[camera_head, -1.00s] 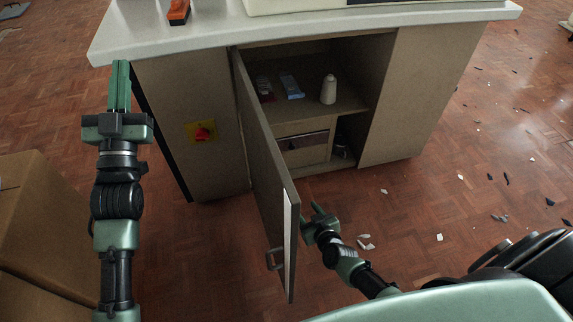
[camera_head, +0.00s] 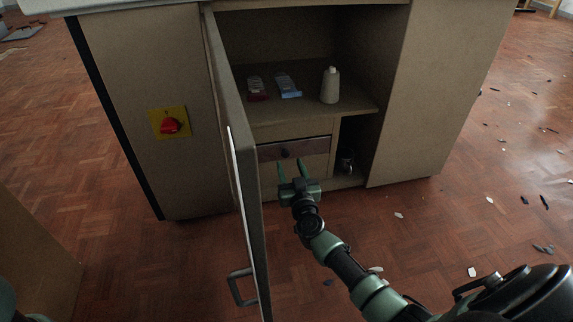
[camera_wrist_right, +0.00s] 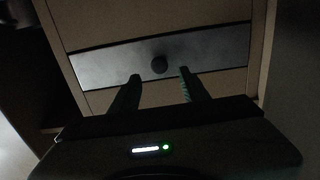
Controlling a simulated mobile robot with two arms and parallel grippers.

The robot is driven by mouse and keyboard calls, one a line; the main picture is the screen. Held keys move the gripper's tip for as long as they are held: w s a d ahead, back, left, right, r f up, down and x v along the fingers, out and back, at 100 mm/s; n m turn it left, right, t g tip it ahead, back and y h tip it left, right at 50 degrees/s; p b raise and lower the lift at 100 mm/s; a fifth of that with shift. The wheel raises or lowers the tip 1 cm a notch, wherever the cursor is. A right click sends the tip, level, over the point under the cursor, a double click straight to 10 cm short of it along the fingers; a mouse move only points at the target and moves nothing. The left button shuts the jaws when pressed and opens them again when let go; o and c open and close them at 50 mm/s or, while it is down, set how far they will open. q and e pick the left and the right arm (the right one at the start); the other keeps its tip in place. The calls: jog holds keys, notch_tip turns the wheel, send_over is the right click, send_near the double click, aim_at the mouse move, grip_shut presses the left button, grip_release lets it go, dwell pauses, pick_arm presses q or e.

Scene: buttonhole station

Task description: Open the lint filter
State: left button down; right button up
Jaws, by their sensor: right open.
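The lint filter appears to be the drawer-like front with a grey strip (camera_head: 312,147) low inside the open cabinet; it looks shut. A small dark round knob (camera_head: 285,153) sits on the strip. In the right wrist view the strip (camera_wrist_right: 215,48) runs tilted across the picture, with the knob (camera_wrist_right: 159,65) near the middle. My right gripper (camera_head: 290,166) is open and empty in front of the strip. In the right wrist view its fingertips (camera_wrist_right: 159,76) lie either side of the knob, slightly below it; contact cannot be told. My left gripper is out of view.
The cabinet door (camera_head: 232,130) stands open left of my right arm, its handle (camera_head: 241,287) low. A red switch (camera_head: 170,125) is on the left panel. Debris lies on the right floor.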

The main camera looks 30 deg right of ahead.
aim_at(286, 155)
jog(key=b+x, duration=0.1)
jog(key=x, duration=0.2)
jog(key=shift+w+d+f+b, duration=0.1)
jog(key=shift+w+f+b, duration=0.1)
jog(key=shift+w+b, duration=0.2)
jog(key=shift+w+d+r, duration=0.1)
jog(key=shift+w, duration=0.25)
grip_shut()
dwell(0.8)
